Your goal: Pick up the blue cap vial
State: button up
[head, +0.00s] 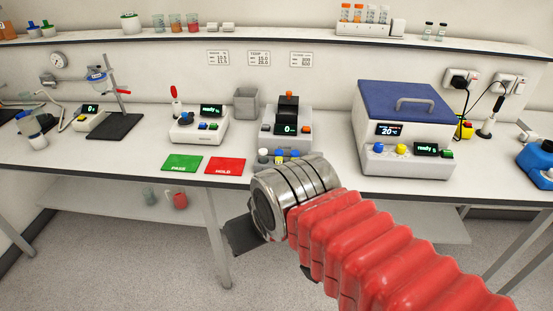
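A green PASS mat (182,163) and a red HOLD mat (225,166) lie left of the vials. The grey device (288,122) stands behind them. A blue-lidded white machine (405,128) is to the right. A lower shelf (130,198) runs under the bench.

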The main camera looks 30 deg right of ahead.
aim_at(278, 153)
jog(key=u, duration=0.05)
jog(key=i, duration=0.95)
jog(key=z, duration=0.1)
